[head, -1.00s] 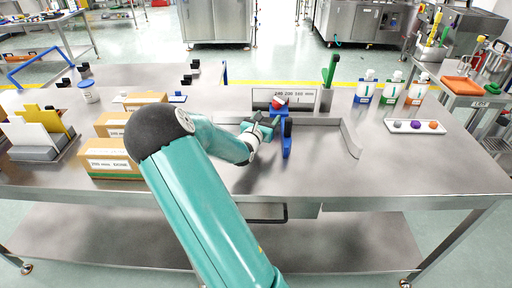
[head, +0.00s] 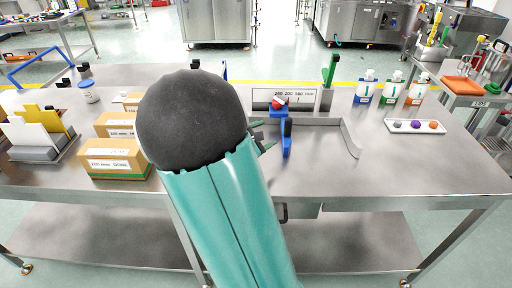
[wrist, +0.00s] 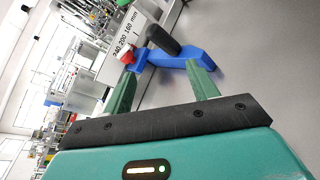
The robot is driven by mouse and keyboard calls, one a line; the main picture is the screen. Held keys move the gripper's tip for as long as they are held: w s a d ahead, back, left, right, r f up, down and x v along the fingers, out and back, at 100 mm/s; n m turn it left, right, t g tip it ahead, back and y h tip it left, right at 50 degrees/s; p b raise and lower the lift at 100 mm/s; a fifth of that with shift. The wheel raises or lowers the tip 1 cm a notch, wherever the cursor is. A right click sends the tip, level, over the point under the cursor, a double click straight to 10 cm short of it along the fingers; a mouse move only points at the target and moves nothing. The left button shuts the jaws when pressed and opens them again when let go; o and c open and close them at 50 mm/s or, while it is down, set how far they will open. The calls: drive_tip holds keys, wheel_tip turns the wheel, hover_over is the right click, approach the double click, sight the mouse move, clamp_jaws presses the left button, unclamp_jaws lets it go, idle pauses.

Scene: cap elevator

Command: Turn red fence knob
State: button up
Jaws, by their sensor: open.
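The red knob (head: 279,102) sits on top of the blue fence (head: 286,138) beside a white scale plate with numbers. It also shows in the wrist view (wrist: 127,58), near the tip of the left finger. My gripper (head: 268,135) is mostly hidden behind my arm in the head view, with its fingertips just left of the fence. In the wrist view my gripper (wrist: 161,70) is open, with the blue fence (wrist: 180,62) beyond its fingers. A dark rounded cylinder (wrist: 163,40) stands by the fence. I see nothing held, and cannot tell whether a finger touches the knob.
A low metal guide (head: 350,138) curves to the right of the fence. Cardboard boxes (head: 115,160) stand left, partly near my arm. Bottles (head: 391,88) and a white tray (head: 415,126) with small balls are at right. The front right tabletop is clear.

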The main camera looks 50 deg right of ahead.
drive_tip(key=s+a+m+y, duration=0.3)
drive_tip(key=a+m, duration=0.1)
drive_tip(key=a, duration=0.2)
drive_tip(key=shift+a+r+m+g+y, duration=0.3)
drive_tip(key=shift+a+r+g, duration=0.1)
drive_tip(key=m+t+y, duration=0.4)
drive_tip(key=m+y, duration=0.5)
drive_tip(key=m, duration=0.5)
approach(278, 99)
drive_tip(key=x, duration=1)
drive_tip(key=shift+s+a, duration=0.1)
drive_tip(key=shift+s, duration=0.05)
drive_tip(key=shift+c, duration=0.5)
